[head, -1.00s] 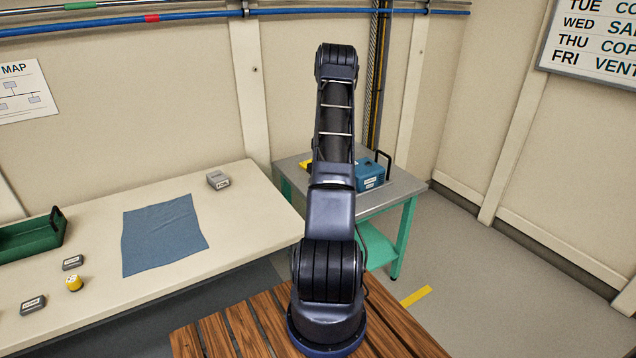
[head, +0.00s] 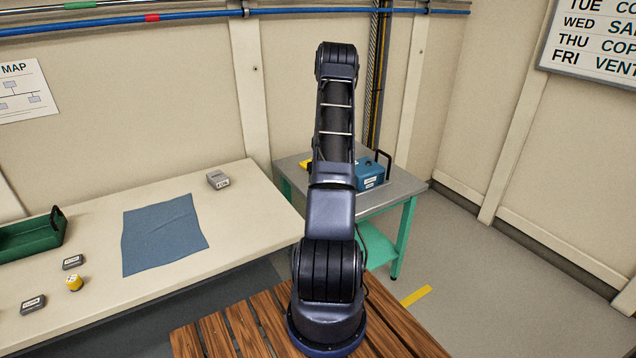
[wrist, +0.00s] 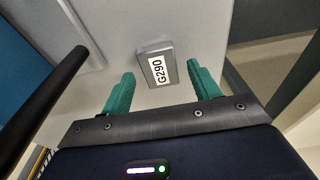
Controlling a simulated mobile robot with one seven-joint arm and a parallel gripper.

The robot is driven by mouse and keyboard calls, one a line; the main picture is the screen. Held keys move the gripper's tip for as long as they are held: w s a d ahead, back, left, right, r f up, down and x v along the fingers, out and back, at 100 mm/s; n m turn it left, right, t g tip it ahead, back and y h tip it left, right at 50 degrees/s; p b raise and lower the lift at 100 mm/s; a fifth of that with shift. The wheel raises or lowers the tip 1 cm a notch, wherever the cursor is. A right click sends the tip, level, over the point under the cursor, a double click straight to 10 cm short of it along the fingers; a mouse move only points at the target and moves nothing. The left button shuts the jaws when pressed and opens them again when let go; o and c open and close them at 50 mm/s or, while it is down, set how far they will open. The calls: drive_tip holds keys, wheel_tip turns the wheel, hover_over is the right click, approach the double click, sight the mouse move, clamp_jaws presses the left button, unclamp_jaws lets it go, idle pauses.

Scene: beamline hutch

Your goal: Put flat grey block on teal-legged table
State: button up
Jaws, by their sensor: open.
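The teal-legged table (head: 402,187) stands behind my arm in the head view, with a grey top. In the wrist view, a flat grey block (wrist: 157,68) with a white "G290" label appears against the grey tabletop (wrist: 125,30). My gripper (wrist: 161,72) is open, its teal fingers apart on either side of the block's near end. A gap shows between the block and each finger. I cannot tell whether the block fully rests on the top. In the head view my arm hides the gripper and this block.
A blue case (head: 370,176) with a black handle (wrist: 45,110) stands on the table, close left of my gripper in the wrist view. The cream bench (head: 245,215) holds a blue cloth (head: 163,235), a green tray (head: 35,238) and several small blocks.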

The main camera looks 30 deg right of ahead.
wheel_tip(320, 180, up, 11)
drive_tip(key=s, duration=0.2)
drive_tip(key=s+a+r, duration=0.4)
drive_tip(key=a+r, duration=0.4)
drive_tip(key=r, duration=0.1)
drive_tip(key=s+a+r+t, duration=0.1)
drive_tip(key=s+a+r, duration=0.4)
drive_tip(key=a+r, duration=0.35)
drive_tip(key=s+a+r, duration=0.4)
drive_tip(key=a+r, duration=0.3)
drive_tip(key=r, duration=0.3)
drive_tip(key=s+a+r, duration=0.2)
drive_tip(key=s+a, duration=0.3)
drive_tip(key=s, duration=0.4)
drive_tip(key=s+a+r+t, duration=0.1)
drive_tip(key=s+a, duration=0.3)
drive_tip(key=s, duration=0.6)
drive_tip(key=s+a+r, duration=0.2)
drive_tip(key=s+a, duration=0.3)
drive_tip(key=s, duration=0.4)
drive_tip(key=shift+s+a+r+t, duration=0.15)
drive_tip(key=shift+a+r+t, duration=0.15)
drive_tip(key=shift+t, duration=0.1)
